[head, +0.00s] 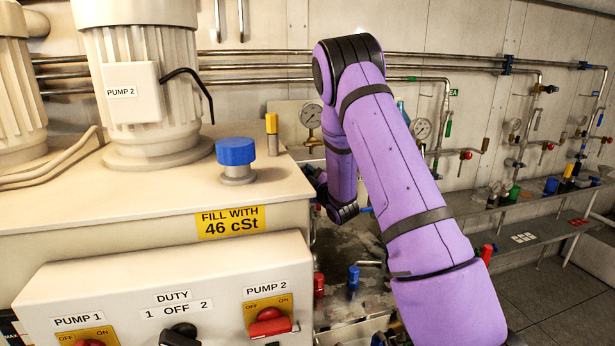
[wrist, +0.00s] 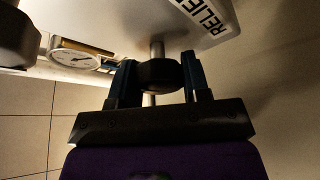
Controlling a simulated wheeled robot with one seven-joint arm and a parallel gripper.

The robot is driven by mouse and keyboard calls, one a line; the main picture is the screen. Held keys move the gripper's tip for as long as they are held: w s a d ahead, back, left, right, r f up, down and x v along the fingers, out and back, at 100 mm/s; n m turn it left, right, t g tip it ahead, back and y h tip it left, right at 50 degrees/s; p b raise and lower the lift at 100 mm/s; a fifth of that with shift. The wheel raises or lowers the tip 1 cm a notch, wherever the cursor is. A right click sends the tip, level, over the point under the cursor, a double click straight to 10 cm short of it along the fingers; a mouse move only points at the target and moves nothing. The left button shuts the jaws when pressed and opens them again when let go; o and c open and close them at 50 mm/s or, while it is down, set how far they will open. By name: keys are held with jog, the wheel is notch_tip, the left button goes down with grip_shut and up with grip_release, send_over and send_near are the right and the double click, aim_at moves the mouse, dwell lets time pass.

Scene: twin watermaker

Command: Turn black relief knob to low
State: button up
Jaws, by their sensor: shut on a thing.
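The black relief knob (wrist: 158,74) shows in the wrist view on a metal stem, beside a plate (wrist: 205,14) with lettering that starts "RELIE". My gripper (wrist: 160,72) has one finger on each side of the knob and is shut on it. In the head view my purple arm reaches to the right of the cream tank, and the knob and fingertips are hidden behind the arm and tank. I cannot tell from the knob which setting it is at.
A round gauge (wrist: 82,57) sits left of the knob in the wrist view. In the head view, a cream control box (head: 170,310) and a tank with a blue cap (head: 236,152) stand left of my arm. Pipes and gauges (head: 420,129) line the back wall.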

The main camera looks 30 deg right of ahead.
jog(key=n+g, duration=0.1)
jog(key=n, duration=0.1)
jog(key=n+y, duration=0.1)
jog(key=n, duration=0.2)
jog(key=shift+a+g, duration=0.1)
jog(key=shift+g, duration=0.3)
jog(key=n+g, duration=0.1)
jog(key=n, duration=0.2)
jog(key=shift+n, duration=0.3)
jog(key=n+g, duration=0.1)
jog(key=n, duration=0.2)
jog(key=shift+f+n+g+h, duration=0.15)
jog(key=shift+n+g+h, duration=0.15)
jog(key=shift+g, duration=0.1)
jog(key=shift+n+g+h, duration=0.5)
jog(key=shift+n, duration=0.8)
jog(key=o, duration=0.9)
jog(key=v, duration=1.1)
